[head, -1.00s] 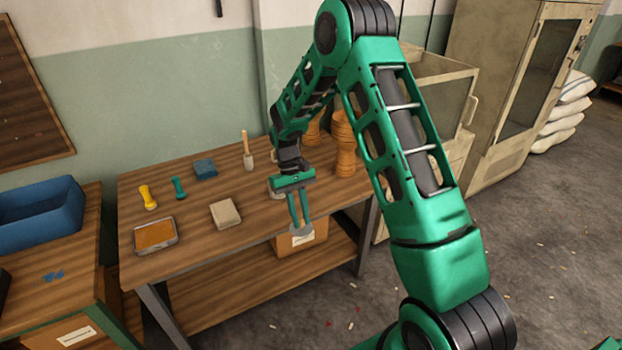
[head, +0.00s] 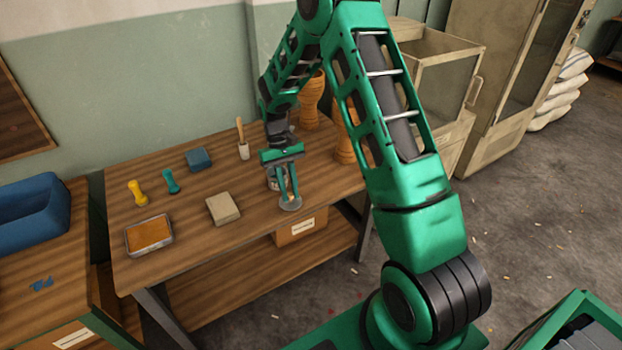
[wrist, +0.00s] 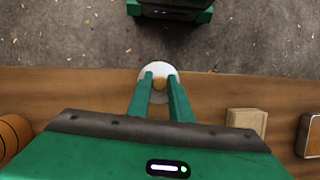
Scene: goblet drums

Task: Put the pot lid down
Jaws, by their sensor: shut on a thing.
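My gripper (head: 288,196) is shut on the small wooden knob of the pot lid (head: 290,204). The lid is a pale grey disc and hangs level below the fingertips at the table's front edge. In the wrist view the lid (wrist: 158,69) lies between the fingertips (wrist: 159,82), with its far part seen against the floor. I cannot tell how far it is above the tabletop. A grey pot (head: 272,183) stands on the table (head: 185,235) behind my gripper, mostly hidden by it.
A beige block (head: 222,208), an orange-filled tray (head: 149,235), yellow (head: 137,193) and teal (head: 170,181) tools, a blue block (head: 199,159) and a brush (head: 242,145) are on the table. Wooden goblet drums (head: 311,103) stand at the back right. The tabletop between block and tray is clear.

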